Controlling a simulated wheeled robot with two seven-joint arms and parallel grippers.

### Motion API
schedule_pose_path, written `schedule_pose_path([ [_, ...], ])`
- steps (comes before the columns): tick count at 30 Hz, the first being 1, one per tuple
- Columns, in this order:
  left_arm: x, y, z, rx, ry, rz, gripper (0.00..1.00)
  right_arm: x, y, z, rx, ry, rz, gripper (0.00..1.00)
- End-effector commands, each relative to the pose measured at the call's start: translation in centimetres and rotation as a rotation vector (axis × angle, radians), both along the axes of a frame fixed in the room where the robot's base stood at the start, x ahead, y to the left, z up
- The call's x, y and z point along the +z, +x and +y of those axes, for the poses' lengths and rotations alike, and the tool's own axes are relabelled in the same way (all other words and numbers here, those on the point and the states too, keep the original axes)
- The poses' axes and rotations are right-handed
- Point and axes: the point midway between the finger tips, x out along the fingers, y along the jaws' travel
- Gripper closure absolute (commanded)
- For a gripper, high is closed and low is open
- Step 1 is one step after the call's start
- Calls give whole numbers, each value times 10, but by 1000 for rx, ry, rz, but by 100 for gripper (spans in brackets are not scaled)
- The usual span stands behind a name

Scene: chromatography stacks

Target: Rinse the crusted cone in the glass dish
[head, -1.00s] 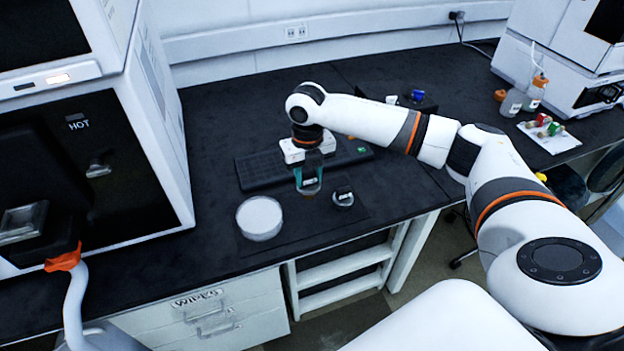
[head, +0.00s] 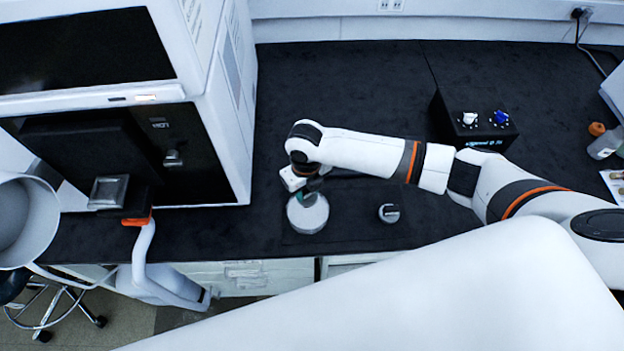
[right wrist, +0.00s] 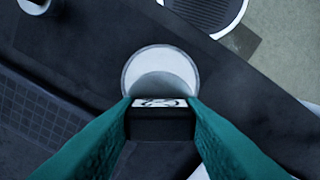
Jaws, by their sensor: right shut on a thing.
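The glass dish (head: 308,217) is a round, shallow dish with a white look, standing on the black bench near its front edge. It also shows in the right wrist view (right wrist: 160,68). My right gripper (head: 308,193), with teal fingers, points down over the dish's back part. It is shut on a small dark block with a white-marked top (right wrist: 160,103), which overlaps the dish's edge in the wrist view. I cannot tell whether this piece is the crusted cone's handle or touches the dish.
A black box with white and blue knobs (head: 478,125) stands at the back right. A dark grid-patterned panel (right wrist: 35,110) lies near the gripper. The bench's middle back is clear.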

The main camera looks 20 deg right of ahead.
Motion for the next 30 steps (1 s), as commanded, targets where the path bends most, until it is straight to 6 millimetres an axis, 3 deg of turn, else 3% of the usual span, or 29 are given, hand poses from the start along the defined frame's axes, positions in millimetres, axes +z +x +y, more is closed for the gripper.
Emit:
schedule_pose_path([
  [14, -39, 3, 1, 0, 1, -4, 67, -38, 0, 0, 0, 0, -1, 96],
  [30, -62, 7, -3, 2, -3, -11, 67, -77, 0, 0, -1, 0, 0, 96],
])
